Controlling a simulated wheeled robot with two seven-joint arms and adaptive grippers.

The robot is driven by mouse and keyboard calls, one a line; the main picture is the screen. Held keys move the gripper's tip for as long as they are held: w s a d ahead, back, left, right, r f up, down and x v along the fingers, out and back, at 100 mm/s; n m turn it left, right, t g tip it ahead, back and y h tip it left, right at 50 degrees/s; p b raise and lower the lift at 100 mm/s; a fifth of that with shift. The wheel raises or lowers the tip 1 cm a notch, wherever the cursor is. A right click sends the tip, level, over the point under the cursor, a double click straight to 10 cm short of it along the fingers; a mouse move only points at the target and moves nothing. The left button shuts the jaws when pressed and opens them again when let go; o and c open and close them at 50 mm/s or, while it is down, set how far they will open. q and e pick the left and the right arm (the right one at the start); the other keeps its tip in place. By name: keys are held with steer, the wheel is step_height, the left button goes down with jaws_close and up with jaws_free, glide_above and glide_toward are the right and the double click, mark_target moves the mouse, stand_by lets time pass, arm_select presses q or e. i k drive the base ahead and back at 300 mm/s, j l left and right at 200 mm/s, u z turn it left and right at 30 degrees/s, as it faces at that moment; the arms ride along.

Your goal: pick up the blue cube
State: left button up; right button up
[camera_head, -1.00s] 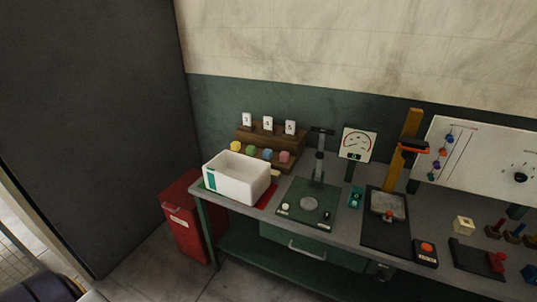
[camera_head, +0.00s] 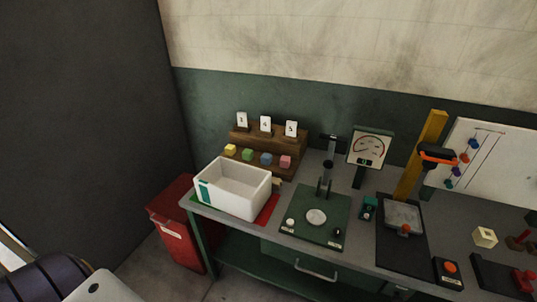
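A small blue cube (camera_head: 266,158) sits on the lower step of a brown wooden rack (camera_head: 297,137) at the back left of the bench. It stands in a row between a green cube (camera_head: 248,154) on its left and a pink cube (camera_head: 286,162) on its right. A yellow cube (camera_head: 230,149) is at the left end of the row. Neither of my grippers is in view; only a part of my arm shows at the lower left corner.
A white open box (camera_head: 233,188) stands in front of the rack. Right of it are a green press (camera_head: 317,217), a dial gauge (camera_head: 369,150) and a yellow-post press (camera_head: 432,130). A red bin (camera_head: 174,225) stands on the floor left of the bench (camera_head: 349,262).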

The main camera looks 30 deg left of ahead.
mark_target(266, 159)
steer(key=i+j+z, duration=0.1)
steer(key=i+j, duration=0.4)
steer(key=j, duration=0.25)
steer(key=i+j+z, duration=0.15)
steer(key=j, duration=0.25)
steer(key=i+j, duration=0.3)
steer(key=j+z, duration=0.05)
steer(key=j, duration=0.05)
